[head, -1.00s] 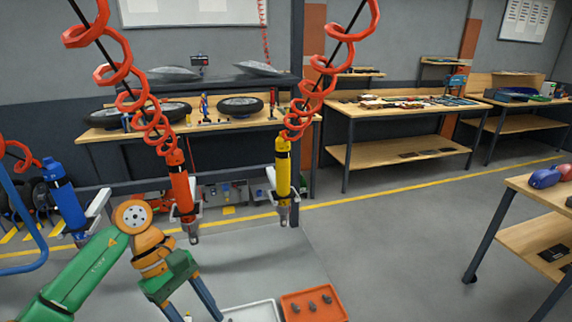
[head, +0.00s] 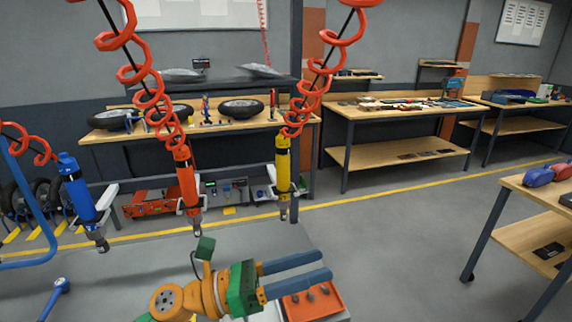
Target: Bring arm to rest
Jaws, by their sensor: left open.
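My left gripper (head: 323,266) is at the lower middle of the head view, with two blue fingers pointing right. The fingers are apart with nothing between them. They hang over an orange tray (head: 336,308) and hide part of it. The green and orange wrist of my left arm lies low in the picture, below the hanging tools. My right gripper is not in view.
Blue (head: 77,190), red (head: 187,178) and yellow (head: 283,162) tools hang in holders, the red and yellow on coiled hoses. The orange tray holds a few small dark parts. A wooden trolley (head: 517,190) stands at right. The floor between is clear.

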